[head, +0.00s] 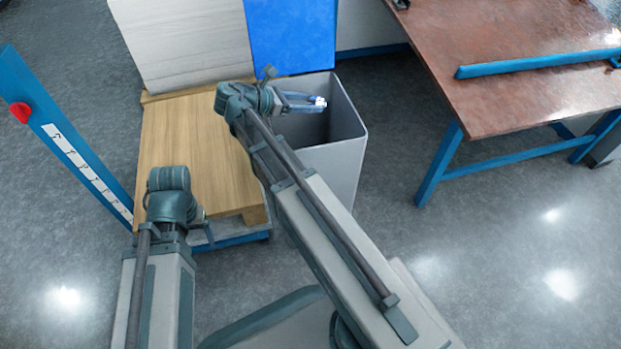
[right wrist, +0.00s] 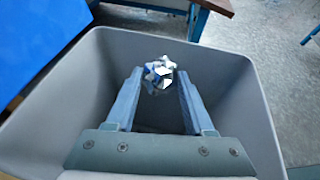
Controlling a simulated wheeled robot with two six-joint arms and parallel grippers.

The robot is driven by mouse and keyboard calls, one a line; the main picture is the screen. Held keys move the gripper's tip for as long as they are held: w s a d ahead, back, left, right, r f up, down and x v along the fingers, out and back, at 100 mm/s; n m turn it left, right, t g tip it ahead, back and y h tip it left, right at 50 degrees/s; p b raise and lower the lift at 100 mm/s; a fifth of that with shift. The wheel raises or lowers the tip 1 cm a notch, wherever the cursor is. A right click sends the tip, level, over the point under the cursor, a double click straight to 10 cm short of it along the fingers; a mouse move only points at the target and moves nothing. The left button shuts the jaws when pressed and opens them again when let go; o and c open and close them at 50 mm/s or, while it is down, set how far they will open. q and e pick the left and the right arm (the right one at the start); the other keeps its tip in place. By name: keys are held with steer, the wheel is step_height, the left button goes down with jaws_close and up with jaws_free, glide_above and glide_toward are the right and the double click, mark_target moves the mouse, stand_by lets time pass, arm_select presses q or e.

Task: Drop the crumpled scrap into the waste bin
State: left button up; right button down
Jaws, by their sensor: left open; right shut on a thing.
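The grey waste bin (head: 340,165) stands on the floor beside the wooden board, with its open top facing up. My right gripper (head: 310,102) reaches over the bin's opening and is shut on the crumpled scrap (head: 320,101), a small silver, white and blue wad. In the right wrist view the scrap (right wrist: 158,74) sits between the fingertips of my right gripper (right wrist: 157,84), with the bin's walls (right wrist: 62,100) around it and the dark inside below. My left gripper (head: 200,218) is open, over the near edge of the wooden board; its fingers are mostly hidden.
A wooden board (head: 170,135) on a low blue-framed base lies left of the bin. A pale stack (head: 185,40) and a blue panel (head: 292,35) stand behind. A brown-topped table (head: 520,85) is at the right. A blue post (head: 70,135) stands at the left. Floor between bin and table is clear.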

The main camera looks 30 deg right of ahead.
steer(key=shift+c, duration=1)
jaws_free()
steer(key=shift+a+r, duration=0.1)
steer(key=s+p+v, duration=0.1)
steer(key=p+v, duration=0.4)
steer(key=v, duration=0.8)
steer(key=shift+w+a, duration=0.35)
steer(key=shift+w, duration=0.1)
steer(key=shift+r, duration=0.1)
steer(key=shift+d, duration=0.1)
